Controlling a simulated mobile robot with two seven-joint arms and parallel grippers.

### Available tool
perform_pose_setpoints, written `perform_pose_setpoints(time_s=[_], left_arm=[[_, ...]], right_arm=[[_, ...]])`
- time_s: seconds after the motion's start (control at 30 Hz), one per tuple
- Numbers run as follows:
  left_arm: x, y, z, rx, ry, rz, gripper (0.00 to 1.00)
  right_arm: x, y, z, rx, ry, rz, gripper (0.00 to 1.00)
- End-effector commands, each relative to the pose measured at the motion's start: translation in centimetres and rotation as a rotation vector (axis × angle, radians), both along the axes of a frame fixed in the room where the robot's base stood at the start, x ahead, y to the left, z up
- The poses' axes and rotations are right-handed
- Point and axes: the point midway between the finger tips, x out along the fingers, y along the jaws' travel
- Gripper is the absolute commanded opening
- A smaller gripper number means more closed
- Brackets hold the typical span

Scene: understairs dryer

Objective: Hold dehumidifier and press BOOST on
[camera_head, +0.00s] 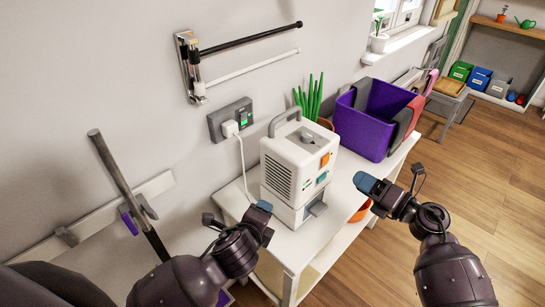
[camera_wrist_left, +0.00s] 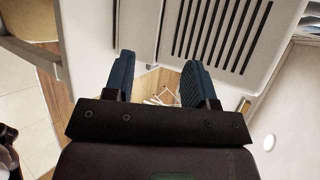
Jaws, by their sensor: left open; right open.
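The white dehumidifier (camera_head: 291,168) stands upright on a white shelf unit (camera_head: 310,238), with a grey handle on top and dark vent slots on its side. Its front has an orange button (camera_head: 325,160) and a teal button (camera_head: 321,178); I cannot read any BOOST label. My left gripper (camera_head: 263,207) is open and empty, close to the lower left of the dehumidifier. In the left wrist view its two blue fingers (camera_wrist_left: 158,78) are apart, with the slotted dehumidifier side (camera_wrist_left: 270,70) beyond them. My right gripper (camera_head: 368,184) is open and empty, right of the dehumidifier's front, apart from it.
A purple bin (camera_head: 361,127) stands behind and right of the dehumidifier, with a green plant (camera_head: 310,97) beside it. A cord runs to the wall socket (camera_head: 231,120). A rail (camera_head: 250,40) hangs above. Wood floor (camera_head: 490,190) is open at right.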

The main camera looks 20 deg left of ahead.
Motion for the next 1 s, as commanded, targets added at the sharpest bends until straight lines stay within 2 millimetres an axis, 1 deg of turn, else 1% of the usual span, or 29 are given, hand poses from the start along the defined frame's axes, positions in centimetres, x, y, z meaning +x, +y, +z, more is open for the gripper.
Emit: perform_pose_setpoints(time_s=[0.03, 0.2, 0.4, 0.5, 0.6, 0.7, 0.87, 1.0], left_arm=[[0.9, -0.3, 1.4, 0.114, -0.021, -0.037, 0.51], [3.0, -1.0, 5.5, 0.508, -0.07, -0.117, 0.51], [4.6, -1.3, 10.5, 0.938, -0.113, -0.137, 0.51], [4.9, -1.4, 12.6, 1.102, -0.123, -0.124, 0.51], [5.1, -1.3, 14.1, 1.22, -0.124, -0.107, 0.51], [5.2, -1.3, 15.0, 1.29, -0.123, -0.093, 0.51], [5.7, -1.1, 15.5, 1.331, -0.122, -0.085, 0.51], [7.1, -0.5, 15.5, 1.331, -0.121, -0.083, 0.51]], right_arm=[[0.0, 0.0, 0.0, 0.0, 0.0, 0.0, 0.43], [0.0, 0.0, 0.0, 0.0, 0.0, 0.0, 0.43], [0.0, 0.0, 0.0, 0.0, 0.0, 0.0, 0.43], [0.0, 0.0, 0.0, 0.0, 0.0, 0.0, 0.43], [0.0, 0.0, 0.0, 0.0, 0.0, 0.0, 0.43], [0.0, 0.0, 0.0, 0.0, 0.0, 0.0, 0.43], [0.0, 0.0, 0.0, 0.0, 0.0, 0.0, 0.43], [0.0, 0.0, 0.0, 0.0, 0.0, 0.0, 0.43]])
